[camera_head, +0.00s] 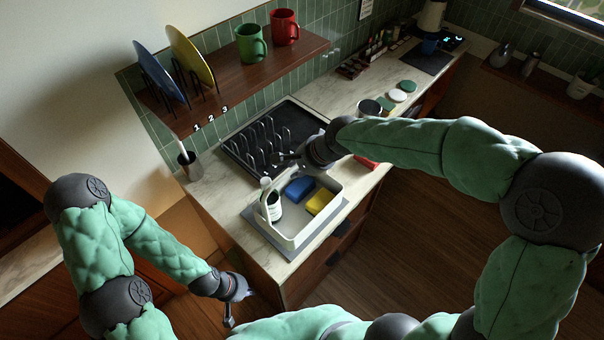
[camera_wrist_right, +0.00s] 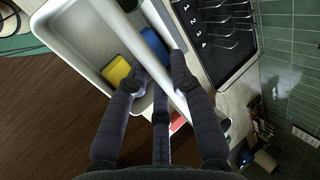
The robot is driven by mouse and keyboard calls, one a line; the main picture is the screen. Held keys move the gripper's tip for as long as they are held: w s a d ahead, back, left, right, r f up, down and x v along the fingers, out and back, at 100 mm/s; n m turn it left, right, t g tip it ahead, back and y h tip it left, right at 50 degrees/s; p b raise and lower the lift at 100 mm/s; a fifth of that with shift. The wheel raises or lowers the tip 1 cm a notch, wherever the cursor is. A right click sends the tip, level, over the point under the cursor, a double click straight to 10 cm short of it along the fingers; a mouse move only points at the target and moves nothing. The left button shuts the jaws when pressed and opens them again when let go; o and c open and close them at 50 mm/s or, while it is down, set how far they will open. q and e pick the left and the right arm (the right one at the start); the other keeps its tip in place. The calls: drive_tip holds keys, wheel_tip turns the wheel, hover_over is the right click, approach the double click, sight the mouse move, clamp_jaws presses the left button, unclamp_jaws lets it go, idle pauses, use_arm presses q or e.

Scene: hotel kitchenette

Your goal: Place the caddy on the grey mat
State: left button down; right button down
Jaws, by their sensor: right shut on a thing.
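The caddy (camera_head: 304,237) is a pale grey open tray with a bar handle. It holds a white bottle (camera_head: 271,203), a blue sponge (camera_head: 299,189) and a yellow sponge (camera_head: 320,202). The grey mat (camera_head: 262,235) shows as a rim under the caddy at the counter's near end; I cannot tell whether the caddy touches it. My right gripper (camera_head: 292,158) is shut on the caddy's handle; in the right wrist view its fingers (camera_wrist_right: 160,88) close around the bar (camera_wrist_right: 130,35). My left gripper (camera_head: 238,306) is empty, fingers spread, low beside the counter.
A black rack tray (camera_head: 235,150) with upright prongs stands right behind the caddy. A dark cup (camera_head: 190,166) is at the counter's left edge. A red item (camera_head: 366,162) lies near the right edge. A shelf (camera_head: 245,78) with plates and mugs hangs above.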

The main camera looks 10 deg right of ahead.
drive_tip(key=f, duration=0.1)
drive_tip(key=w+d+f, duration=0.1)
drive_tip(key=f, duration=0.3)
drive_tip(key=shift+w+d+f, duration=0.1)
drive_tip(key=shift+w+d, duration=0.15)
drive_tip(key=shift+w, duration=0.1)
drive_tip(key=c, duration=1.1)
unclamp_jaws()
drive_tip(key=shift+s+f, duration=0.1)
drive_tip(key=v, duration=1.2)
